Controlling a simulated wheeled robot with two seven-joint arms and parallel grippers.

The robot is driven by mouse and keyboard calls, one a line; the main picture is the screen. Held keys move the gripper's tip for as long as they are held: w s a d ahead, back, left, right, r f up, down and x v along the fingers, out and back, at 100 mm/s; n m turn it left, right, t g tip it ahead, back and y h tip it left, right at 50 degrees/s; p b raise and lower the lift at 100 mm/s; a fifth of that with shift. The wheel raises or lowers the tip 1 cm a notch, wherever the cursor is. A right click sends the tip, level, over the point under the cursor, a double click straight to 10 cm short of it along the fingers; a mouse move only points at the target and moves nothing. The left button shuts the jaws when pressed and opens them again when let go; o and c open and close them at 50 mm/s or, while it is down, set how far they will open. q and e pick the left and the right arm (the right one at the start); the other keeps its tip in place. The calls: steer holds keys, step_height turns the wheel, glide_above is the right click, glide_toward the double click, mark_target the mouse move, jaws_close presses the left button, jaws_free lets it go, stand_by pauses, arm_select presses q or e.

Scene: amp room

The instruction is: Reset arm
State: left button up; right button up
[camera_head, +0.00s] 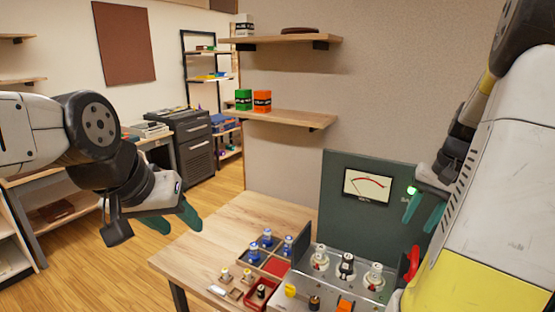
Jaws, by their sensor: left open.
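My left gripper (172,218) is open and empty. It hangs over the floor to the left of the wooden table, with its green fingertips apart and pointing down. My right arm comes in from the right edge, large and close to the camera. My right gripper (424,210) is in front of the green panel, near its lit green lamp (411,190). Its green fingers are partly hidden by my arm, so its opening and any contact are unclear.
The wooden table (220,228) carries a sectioned tray (277,267) with blue-topped parts and a metal chassis (330,258) with several tubes. A green panel (345,220) with a meter (367,186) stands behind. Wall shelves (290,119) hang above. The table's back left is clear.

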steer(key=s+a+r+n+t, duration=0.1)
steer(key=s+a+r+n, duration=0.1)
steer(key=a, duration=0.6)
steer(key=s+a+r+n+t, duration=0.2)
steer(key=s+a+r, duration=0.1)
steer(key=a, duration=0.5)
steer(key=s+a+r+n+t, duration=0.1)
steer(key=s+a+r+n, duration=0.1)
steer(key=a, duration=0.6)
steer(key=shift+s+r+n, duration=0.3)
steer(key=shift+s+r, duration=0.25)
steer(key=shift+s, duration=0.3)
